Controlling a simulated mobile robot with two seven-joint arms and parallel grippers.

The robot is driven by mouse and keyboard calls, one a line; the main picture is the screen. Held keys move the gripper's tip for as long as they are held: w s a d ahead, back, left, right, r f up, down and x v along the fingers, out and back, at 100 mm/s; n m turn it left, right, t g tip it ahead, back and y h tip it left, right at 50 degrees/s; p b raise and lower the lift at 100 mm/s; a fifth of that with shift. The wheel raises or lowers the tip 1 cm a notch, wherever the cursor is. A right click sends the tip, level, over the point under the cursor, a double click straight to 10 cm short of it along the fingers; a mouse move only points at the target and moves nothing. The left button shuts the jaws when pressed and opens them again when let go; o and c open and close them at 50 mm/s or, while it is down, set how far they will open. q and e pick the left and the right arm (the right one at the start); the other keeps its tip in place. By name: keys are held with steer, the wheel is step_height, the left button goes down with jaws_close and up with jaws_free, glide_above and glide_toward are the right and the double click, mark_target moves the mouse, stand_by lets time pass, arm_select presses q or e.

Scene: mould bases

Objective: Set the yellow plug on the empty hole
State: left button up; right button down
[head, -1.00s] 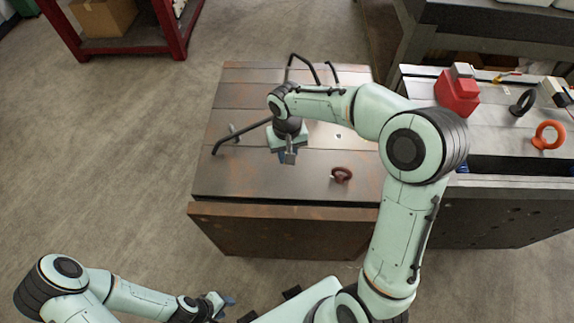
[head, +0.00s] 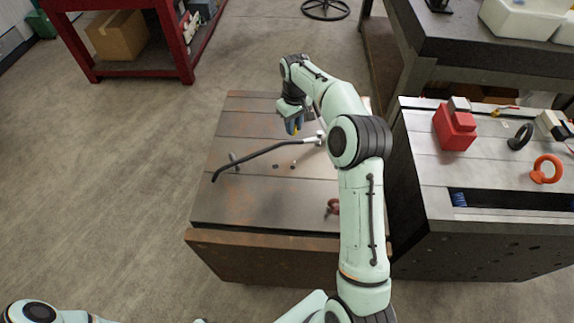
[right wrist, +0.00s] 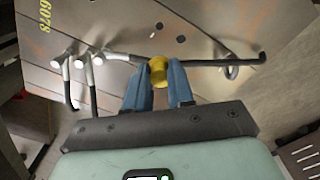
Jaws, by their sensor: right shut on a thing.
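The yellow plug (right wrist: 158,71) is between the blue fingertips of my right gripper (right wrist: 160,90) in the right wrist view. In the head view the right gripper (head: 294,126) is over the far part of the brown metal mould base (head: 235,205), and only a speck of yellow shows. The gripper is shut on the plug. Two small dark round spots that look like holes, one (right wrist: 159,26) and another (right wrist: 180,39), show in the plate beyond the plug. I cannot tell from here which is the empty hole. My left gripper is out of view; part of its arm shows at the bottom left.
A black hose (head: 250,158) with a pale fitting lies across the plate by the gripper. More hoses with silver fittings (right wrist: 82,60) are left of the plug in the wrist view. A dark red eyebolt (head: 332,206) is partly hidden by my arm. A bench (head: 430,185) stands right.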

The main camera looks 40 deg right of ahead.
steer(key=b, duration=0.1)
glide_above(293, 168)
step_height(293, 168, down, 15)
steer(key=shift+f, duration=0.1)
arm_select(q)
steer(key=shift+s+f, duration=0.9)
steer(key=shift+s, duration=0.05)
arm_select(e)
steer(key=shift+f, duration=2.3)
steer(key=shift+f, duration=0.2)
steer(key=c, duration=1)
jaws_free()
steer(key=shift+r, duration=0.1)
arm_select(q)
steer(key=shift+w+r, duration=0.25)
arm_select(e)
step_height(293, 168, up, 12)
steer(key=shift+r, duration=0.1)
